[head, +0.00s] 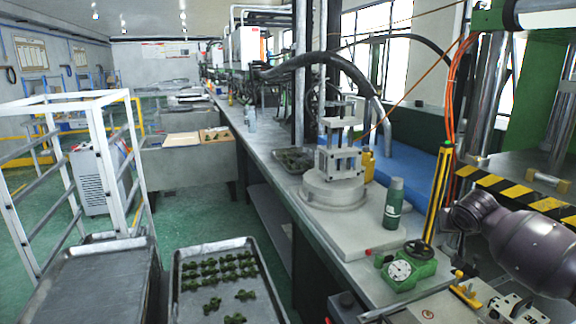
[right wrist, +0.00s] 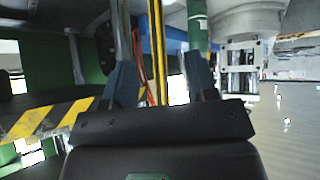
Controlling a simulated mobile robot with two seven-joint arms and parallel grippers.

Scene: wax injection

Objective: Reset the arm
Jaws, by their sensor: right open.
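My right arm (head: 505,235) comes in from the right edge in the head view, in front of the press with yellow and black stripes. Its gripper cannot be made out there. In the right wrist view my right gripper (right wrist: 160,78) shows two dark blue-grey fingers set wide apart, with nothing held between them. That view looks upside down, with the green bottle (right wrist: 197,25) and the metal fixture (right wrist: 240,62) beyond the fingers. My left arm and gripper are not in the head view.
A metal tray (head: 178,300) with several green wax pieces (head: 215,270) is at the lower left, beside a white rack (head: 103,150). On the bench stand the green bottle (head: 393,203), a green gauge device (head: 405,268) and the metal fixture (head: 338,180). The striped press (head: 515,192) is at right.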

